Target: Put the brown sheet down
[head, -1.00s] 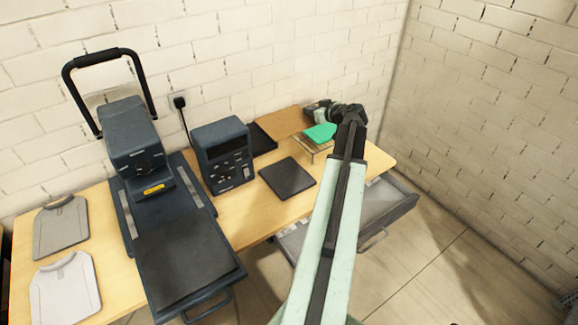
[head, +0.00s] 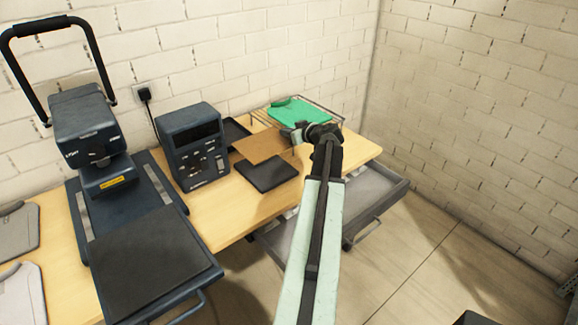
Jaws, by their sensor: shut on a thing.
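The brown sheet (head: 262,147) is a flat, thin tan rectangle in the middle of the head view. My gripper (head: 297,134) is shut on its right edge. The sheet appears level, over the table area just behind the dark square pad (head: 267,174) and beside a black tray (head: 235,132). I cannot tell whether it touches the table or hangs slightly above it. The fingertips are small and partly hidden by my wrist.
A wire rack (head: 327,112) with a green folded item (head: 300,111) stands at the back right. A dark control box (head: 192,147) and a heat press (head: 150,255) are to the left. An open grey drawer (head: 368,195) juts out at the front right. Bare table shows at the right end.

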